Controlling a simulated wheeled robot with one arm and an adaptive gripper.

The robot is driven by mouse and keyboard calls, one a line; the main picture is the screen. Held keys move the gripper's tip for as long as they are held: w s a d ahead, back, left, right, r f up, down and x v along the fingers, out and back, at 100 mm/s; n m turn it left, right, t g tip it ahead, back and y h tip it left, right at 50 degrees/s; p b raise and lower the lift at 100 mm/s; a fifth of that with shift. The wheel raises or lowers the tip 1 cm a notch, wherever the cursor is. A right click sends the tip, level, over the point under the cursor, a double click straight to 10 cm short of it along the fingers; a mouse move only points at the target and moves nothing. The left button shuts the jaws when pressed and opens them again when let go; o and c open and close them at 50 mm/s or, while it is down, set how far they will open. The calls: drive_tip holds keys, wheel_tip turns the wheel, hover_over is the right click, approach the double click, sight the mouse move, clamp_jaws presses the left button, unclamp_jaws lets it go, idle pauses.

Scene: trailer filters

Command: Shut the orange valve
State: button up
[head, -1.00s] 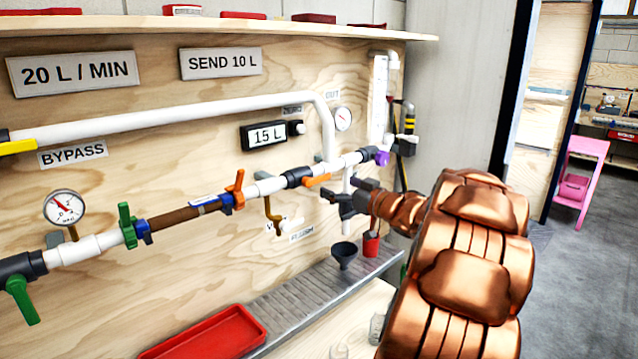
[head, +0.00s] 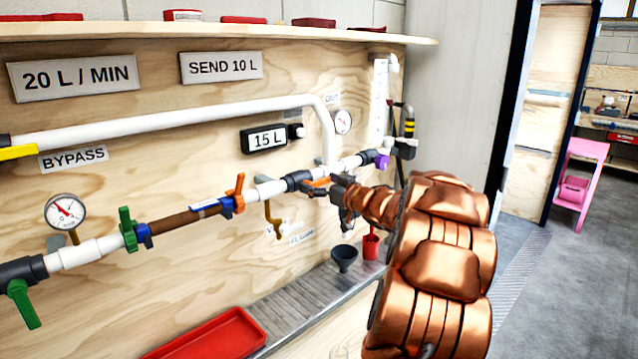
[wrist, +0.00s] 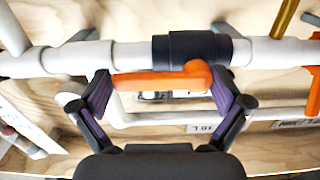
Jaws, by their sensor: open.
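An orange valve handle (head: 316,184) lies along the white pipe at a black fitting, right of the middle of the head view. In the wrist view the same handle (wrist: 165,79) runs lengthwise between the two purple-padded fingers of my gripper (wrist: 163,92). The gripper is open, with a finger near each end of the handle; I cannot tell whether either touches it. In the head view my gripper (head: 328,188) partly covers the handle. A second orange handle (head: 237,193) stands crosswise to the pipe further left; it also shows at the wrist view's right edge (wrist: 314,92).
A brass tap (head: 272,218) hangs below the pipe, left of my gripper. A purple handle (head: 382,161) sits right, green handles (head: 127,228) left. The display (head: 265,139) reads 15 L.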

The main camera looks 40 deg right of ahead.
drive_tip(key=shift+c, duration=0.3)
drive_tip(key=c, duration=1.3)
drive_tip(key=shift+r, duration=0.1)
